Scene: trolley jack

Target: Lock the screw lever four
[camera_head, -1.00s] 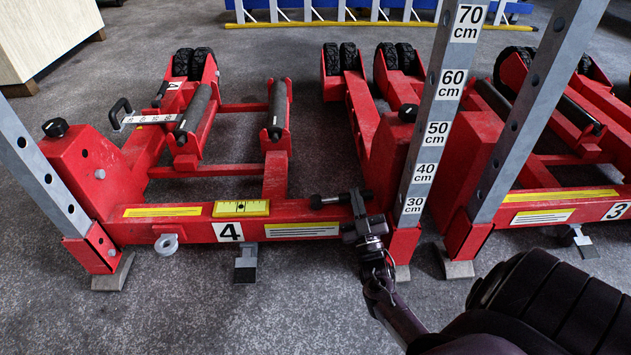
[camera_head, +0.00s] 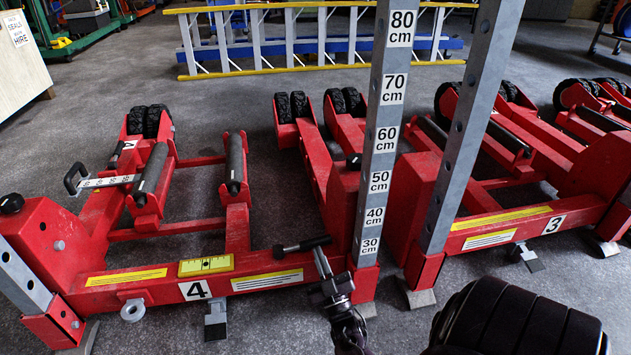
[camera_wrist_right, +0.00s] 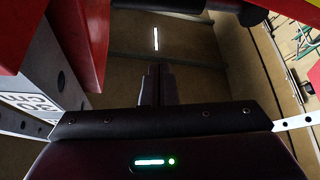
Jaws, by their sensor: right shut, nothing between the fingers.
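The jack marked 4 (camera_head: 197,290) is a red frame standing on the grey floor. A black lever handle (camera_head: 302,245) lies roughly crosswise above the right part of its front beam. I take this for the screw lever; its shaft is not clearly visible. My right gripper (camera_head: 321,262) is shut and empty, just below the handle's right end; whether it touches cannot be told. In the right wrist view, its closed dark fingers (camera_wrist_right: 155,85) point away over the floor. A dark cylinder shows at the top right there. My left gripper is not in view.
A grey post (camera_head: 379,140) with centimetre labels rises right beside my right gripper. The jack marked 3 (camera_head: 552,224) stands to the right. A ladder (camera_head: 300,45) lies at the back. Bare floor lies in front of the jacks.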

